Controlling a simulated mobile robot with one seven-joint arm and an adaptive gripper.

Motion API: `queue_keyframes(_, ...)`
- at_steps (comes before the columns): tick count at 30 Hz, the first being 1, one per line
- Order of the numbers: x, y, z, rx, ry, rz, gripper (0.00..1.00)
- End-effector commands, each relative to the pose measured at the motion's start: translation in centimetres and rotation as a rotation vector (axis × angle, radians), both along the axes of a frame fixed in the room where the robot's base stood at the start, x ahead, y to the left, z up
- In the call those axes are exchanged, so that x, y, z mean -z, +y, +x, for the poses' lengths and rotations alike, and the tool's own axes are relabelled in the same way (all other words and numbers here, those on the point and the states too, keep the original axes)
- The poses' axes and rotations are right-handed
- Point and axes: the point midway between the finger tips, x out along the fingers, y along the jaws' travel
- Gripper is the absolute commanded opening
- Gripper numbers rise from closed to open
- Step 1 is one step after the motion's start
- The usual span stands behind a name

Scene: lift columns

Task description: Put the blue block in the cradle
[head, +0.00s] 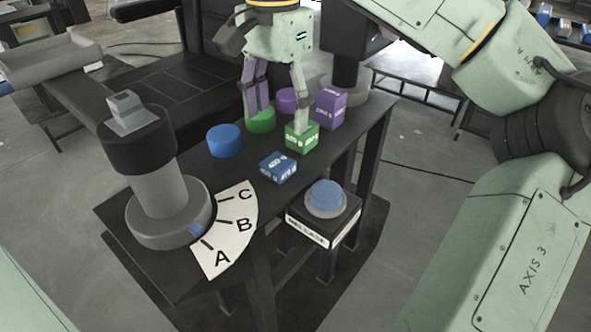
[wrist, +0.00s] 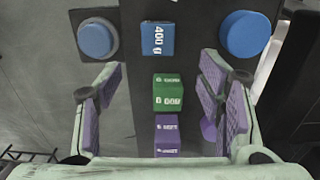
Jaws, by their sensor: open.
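The blue block (head: 278,167) lies on the black table near its front edge. In the wrist view the blue block (wrist: 157,38) shows its "400 g" label, beyond my fingertips. My gripper (head: 278,120) is open and empty, above the far half of the table. In the wrist view my gripper (wrist: 160,80) has the green block (wrist: 168,92) between its finger lines; I cannot tell how far above it the fingers are. A small grey holder (head: 123,108), perhaps the cradle, tops the left column (head: 160,195). Its inside is not clear.
A blue cylinder (head: 224,140), green cylinder (head: 261,122), purple cylinder (head: 287,99) and purple block (head: 331,107) stand on the table. A blue button (head: 325,194) sits at the front. A dial plate (head: 228,230) marked A, B, C adjoins the left column; its blue pointer is near A.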

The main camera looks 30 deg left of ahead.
Motion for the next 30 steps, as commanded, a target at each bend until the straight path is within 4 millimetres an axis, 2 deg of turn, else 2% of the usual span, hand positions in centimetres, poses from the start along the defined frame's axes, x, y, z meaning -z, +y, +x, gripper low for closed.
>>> queue_keyframes(3, 2.0, -0.1, 0.1, 0.003, 0.001, -0.002, 0.62)
queue_keyframes(11, 4.2, -0.2, -0.2, 0.001, 0.001, -0.001, 0.62)
queue_keyframes(21, 8.6, -0.4, -0.9, 0.002, 0.0, 0.0, 0.62)
queue_keyframes(30, 8.9, -0.3, -0.9, 0.002, 0.0, 0.001, 0.6)
